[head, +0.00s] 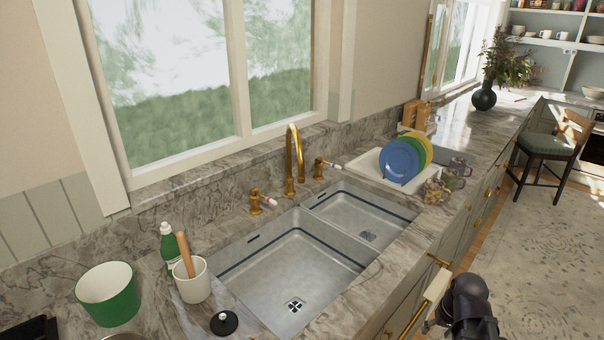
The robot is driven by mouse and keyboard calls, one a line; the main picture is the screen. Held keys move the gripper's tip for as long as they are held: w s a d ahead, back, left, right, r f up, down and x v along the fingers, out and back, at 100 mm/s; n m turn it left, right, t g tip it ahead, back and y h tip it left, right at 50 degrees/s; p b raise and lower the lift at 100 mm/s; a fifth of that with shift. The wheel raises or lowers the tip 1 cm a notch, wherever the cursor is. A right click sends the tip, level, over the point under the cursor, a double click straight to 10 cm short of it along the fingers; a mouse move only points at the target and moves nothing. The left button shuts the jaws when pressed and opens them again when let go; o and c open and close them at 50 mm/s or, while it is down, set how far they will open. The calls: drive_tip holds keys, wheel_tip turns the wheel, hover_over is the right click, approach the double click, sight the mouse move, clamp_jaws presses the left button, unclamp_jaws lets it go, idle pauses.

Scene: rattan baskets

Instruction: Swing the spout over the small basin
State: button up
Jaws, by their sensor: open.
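A brass tap with a tall arched spout (291,150) stands behind the double sink, near the divider between the basins. The spout's tip points forward and slightly right; I cannot tell exactly which basin it overhangs. The small basin (345,215) is on the right, and the large basin (285,268) is on the left. Both look empty. My gripper (432,325) is dark, open and partly cut off at the bottom right, well away from the spout. Its fingers hardly show.
A dish rack with coloured plates (399,162) stands right of the small basin, with glass cups beside it. A green bottle (175,250), a utensil crock (192,284) and a green pot (107,296) stand on the left. A window is behind the sink.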

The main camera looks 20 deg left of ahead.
drive_tip(key=w+a+r+n+t+y, duration=0.1)
drive_tip(key=w+a+r+n+y, duration=0.1)
drive_tip(key=a, duration=0.4)
drive_tip(key=w+a+r+n+t+y+p, duration=0.1)
drive_tip(key=w+a+r+n+y, duration=0.1)
drive_tip(key=w+a, duration=0.2)
drive_tip(key=w+a+r+n+t+y, duration=0.1)
drive_tip(key=w+a+r+n+y, duration=0.1)
drive_tip(key=a, duration=0.6)
drive_tip(key=shift+w+a+r+t, duration=0.1)
drive_tip(key=shift+w+r+t, duration=0.1)
drive_tip(key=shift+w, duration=0.25)
drive_tip(key=shift+w+a+r+t, duration=0.1)
drive_tip(key=shift+w+r+t, duration=0.1)
drive_tip(key=shift+w, duration=0.2)
drive_tip(key=w+a+r+n+t+y+p, duration=0.15)
drive_tip(key=w+a+r+y, duration=0.25)
drive_tip(key=a+r, duration=0.45)
drive_tip(key=t+y, duration=0.1)
drive_tip(key=t, duration=0.6)
approach(303, 174)
drive_tip(key=shift+p+v, duration=0.35)
drive_tip(key=shift+v, duration=1)
drive_tip(key=shift+w+r+g, duration=0.1)
drive_tip(key=shift+w+g, duration=0.05)
drive_tip(key=shift+g, duration=0.1)
drive_tip(key=x, duration=1.3)
drive_tip(key=shift+w+a+r, duration=0.1)
drive_tip(key=shift+w+a, duration=0.1)
